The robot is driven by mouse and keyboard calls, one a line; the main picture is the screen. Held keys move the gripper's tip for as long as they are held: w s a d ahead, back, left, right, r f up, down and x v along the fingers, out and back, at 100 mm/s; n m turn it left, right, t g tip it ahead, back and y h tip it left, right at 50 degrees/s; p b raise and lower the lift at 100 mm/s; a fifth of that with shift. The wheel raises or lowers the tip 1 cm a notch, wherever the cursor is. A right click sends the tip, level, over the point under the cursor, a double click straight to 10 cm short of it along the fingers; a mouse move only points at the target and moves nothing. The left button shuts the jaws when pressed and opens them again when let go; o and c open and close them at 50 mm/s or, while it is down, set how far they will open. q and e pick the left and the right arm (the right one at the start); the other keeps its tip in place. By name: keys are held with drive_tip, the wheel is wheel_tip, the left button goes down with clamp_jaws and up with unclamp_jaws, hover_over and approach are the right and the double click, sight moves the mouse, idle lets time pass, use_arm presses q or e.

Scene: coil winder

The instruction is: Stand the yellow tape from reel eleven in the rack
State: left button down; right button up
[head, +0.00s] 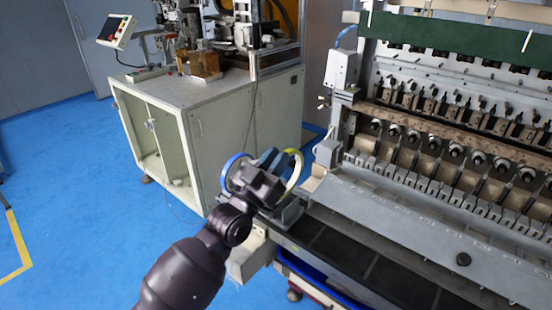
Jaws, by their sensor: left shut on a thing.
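My left gripper (277,168) reaches in from below and is shut, with the yellow tape (298,169) at its right side. The tape is an upright ring, partly hidden by the gripper; the exact grip on it is hidden. A blue ring-shaped tape (226,172) stands upright at the gripper's left side, also partly covered. Below the gripper is a grey metal rack or holder (290,215) at the left end of the machine's front ledge. The gripper hides most of it, and I cannot tell whether the yellow tape touches it. My right gripper is not in view.
The coil winder (440,200) with its row of spindles fills the right side. A pale cabinet (215,125) stands behind left. Blue floor (70,190) is open at left.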

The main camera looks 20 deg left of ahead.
use_arm(q)
drive_tip(key=shift+f, duration=0.15)
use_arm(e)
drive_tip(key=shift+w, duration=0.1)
use_arm(q)
drive_tip(key=shift+f, duration=0.4)
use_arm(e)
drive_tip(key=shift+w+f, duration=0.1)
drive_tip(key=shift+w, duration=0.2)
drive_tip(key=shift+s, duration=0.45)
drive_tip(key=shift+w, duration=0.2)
use_arm(q)
drive_tip(key=shift+f, duration=0.15)
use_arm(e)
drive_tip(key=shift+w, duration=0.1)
use_arm(q)
drive_tip(key=shift+f+b, duration=0.25)
drive_tip(key=shift+b, duration=0.05)
drive_tip(key=shift+f+b, duration=0.35)
drive_tip(key=shift+f, duration=0.45)
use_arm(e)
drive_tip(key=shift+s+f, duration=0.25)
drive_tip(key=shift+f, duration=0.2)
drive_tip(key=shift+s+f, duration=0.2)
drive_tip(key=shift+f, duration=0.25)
